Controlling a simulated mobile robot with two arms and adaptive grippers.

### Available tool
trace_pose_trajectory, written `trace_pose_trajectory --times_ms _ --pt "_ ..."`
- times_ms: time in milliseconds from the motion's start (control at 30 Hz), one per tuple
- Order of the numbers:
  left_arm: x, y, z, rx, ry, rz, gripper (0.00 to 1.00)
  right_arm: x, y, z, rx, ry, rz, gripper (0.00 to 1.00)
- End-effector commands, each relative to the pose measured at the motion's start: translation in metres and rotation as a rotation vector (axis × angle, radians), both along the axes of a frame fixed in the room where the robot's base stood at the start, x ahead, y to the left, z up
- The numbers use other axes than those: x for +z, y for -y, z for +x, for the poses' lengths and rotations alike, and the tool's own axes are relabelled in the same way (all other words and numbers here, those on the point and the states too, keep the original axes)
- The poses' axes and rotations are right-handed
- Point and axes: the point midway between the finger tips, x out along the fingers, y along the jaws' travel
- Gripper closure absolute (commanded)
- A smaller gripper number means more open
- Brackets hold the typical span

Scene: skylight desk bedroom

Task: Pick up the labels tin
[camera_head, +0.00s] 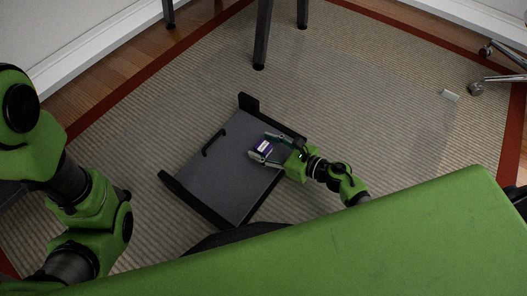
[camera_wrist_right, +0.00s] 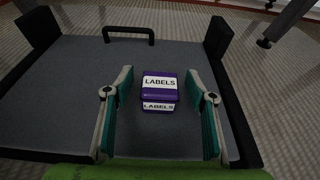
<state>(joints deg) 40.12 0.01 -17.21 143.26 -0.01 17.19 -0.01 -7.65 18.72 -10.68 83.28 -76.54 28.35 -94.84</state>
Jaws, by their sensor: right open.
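The labels tin (camera_head: 263,148) is a small purple box with white "LABELS" panels. It stands on the grey surface of a low black-edged tray (camera_head: 215,170). In the right wrist view the tin (camera_wrist_right: 159,89) sits between the two fingers, with a gap on each side. My right gripper (camera_head: 267,146) is open around the tin; its fingers also show in the right wrist view (camera_wrist_right: 160,110). My left arm shows at the left of the head view, but its gripper is not in view.
The tray has raised black end walls and a black handle (camera_head: 213,143). It lies on a striped beige rug (camera_head: 350,110). Dark furniture legs (camera_head: 262,40) stand beyond it.

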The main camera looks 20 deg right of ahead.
Motion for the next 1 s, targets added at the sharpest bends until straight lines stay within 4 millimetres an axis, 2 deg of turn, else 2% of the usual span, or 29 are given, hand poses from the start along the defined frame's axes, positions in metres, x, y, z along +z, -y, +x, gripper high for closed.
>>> trace_pose_trajectory --times_ms 267,300,433,467,800,1000 --pt "-0.001 0.0 0.0 0.0 0.001 0.0 0.6 -0.001 -0.003 0.004 0.0 0.0 -0.001 0.49" --pt "-0.001 0.0 0.0 0.0 0.001 0.0 0.6 -0.001 -0.003 0.004 0.0 0.0 -0.001 0.54" --pt "-0.001 0.0 0.0 0.0 0.001 0.0 0.6 -0.001 -0.003 0.004 0.0 0.0 -0.001 0.88" --pt "-0.001 0.0 0.0 0.0 0.001 0.0 0.6 -0.001 -0.002 0.004 0.0 0.0 -0.001 0.9" --pt "0.0 0.0 0.0 0.0 0.001 0.0 0.6 0.001 -0.002 0.004 0.001 0.001 -0.002 0.91" --pt "0.012 0.0 0.0 0.0 0.0 0.0 0.6 0.016 -0.003 0.004 0.002 0.001 -0.001 0.91"
